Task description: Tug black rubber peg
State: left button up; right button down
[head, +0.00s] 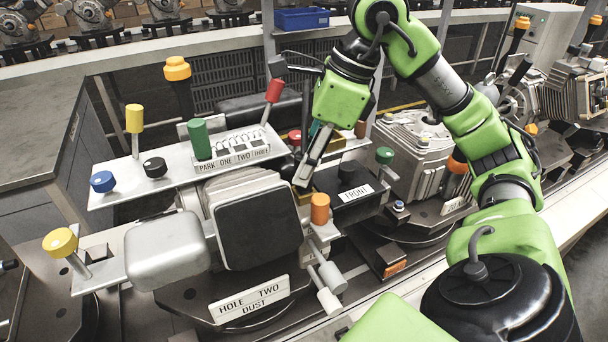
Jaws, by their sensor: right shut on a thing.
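My right gripper (304,178) reaches down from above to the middle of the fixture, just left of a black box with a FRONT label. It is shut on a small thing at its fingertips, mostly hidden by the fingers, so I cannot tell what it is. A short black round knob (347,171) stands on that box, apart from the fingers to their right. Another black knob (154,167) sits on the white shelf (105,196) at the left, far from the gripper. My left gripper is not in view.
Close to the gripper are an orange knob (320,208), a red knob (294,138) and a green knob (384,155). A black padded plate (258,230) and a rounded grey block (166,250) stand left of it. A blue bin (302,19) is at the back.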

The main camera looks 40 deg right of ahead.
jog(key=c, duration=1.7)
grip_release()
jog(key=shift+r, duration=0.1)
jog(key=v, duration=1.1)
jog(key=shift+s+r, duration=0.2)
jog(key=shift+r, duration=0.15)
